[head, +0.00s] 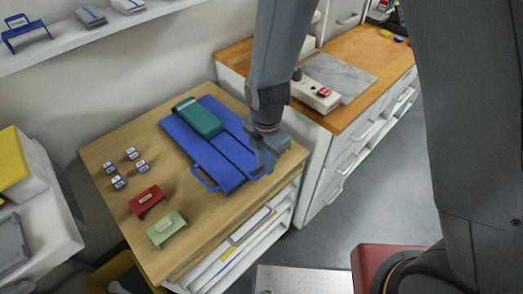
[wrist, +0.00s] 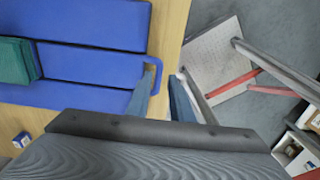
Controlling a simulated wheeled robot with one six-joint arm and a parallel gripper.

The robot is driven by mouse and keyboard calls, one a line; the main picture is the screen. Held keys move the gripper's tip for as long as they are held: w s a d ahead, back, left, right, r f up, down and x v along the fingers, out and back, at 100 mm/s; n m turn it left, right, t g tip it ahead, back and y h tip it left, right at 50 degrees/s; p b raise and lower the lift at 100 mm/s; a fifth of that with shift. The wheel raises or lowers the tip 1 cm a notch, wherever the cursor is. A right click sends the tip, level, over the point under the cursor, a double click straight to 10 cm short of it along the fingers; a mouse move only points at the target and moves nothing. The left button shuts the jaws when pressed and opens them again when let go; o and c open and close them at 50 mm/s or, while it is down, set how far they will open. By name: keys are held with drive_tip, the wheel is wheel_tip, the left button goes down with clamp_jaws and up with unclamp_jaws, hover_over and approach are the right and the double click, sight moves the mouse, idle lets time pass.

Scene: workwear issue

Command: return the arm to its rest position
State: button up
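My gripper (head: 266,160) is at the right end of the blue folded item in the head view, over the wooden table's edge. In the wrist view my gripper (wrist: 162,98) has its two fingers apart, with bare tabletop showing between them and nothing held. The blue item (head: 222,165) lies flat on the table, with a loop handle at its front; it also shows in the wrist view (wrist: 95,60). A loop of it (wrist: 154,72) appears close to the left finger; I cannot tell whether they touch.
A green folded piece (head: 199,118) lies on the blue item. Red (head: 146,201) and pale green (head: 167,229) pieces and several small blocks share the wooden table (head: 120,232). A wooden counter (head: 385,60) stands behind at right, holding a white device (head: 315,94). Grey floor is open between.

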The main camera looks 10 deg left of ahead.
drive_tip(key=shift+s+r, duration=0.25)
drive_tip(key=shift+s, duration=0.2)
drive_tip(key=shift+s+r, duration=0.2)
drive_tip(key=shift+s, duration=0.25)
drive_tip(key=d+r+m+b, duration=0.2)
drive_tip(key=d+r+m, duration=0.3)
drive_tip(key=d+m, duration=0.6)
drive_tip(key=s+d+r+m+t+b, duration=0.1)
drive_tip(key=d+r+m+b, duration=0.2)
drive_tip(key=d+m, duration=0.9)
wheel_tip(320, 180, up, 2)
drive_tip(key=m, duration=0.5)
drive_tip(key=shift+s, duration=0.2)
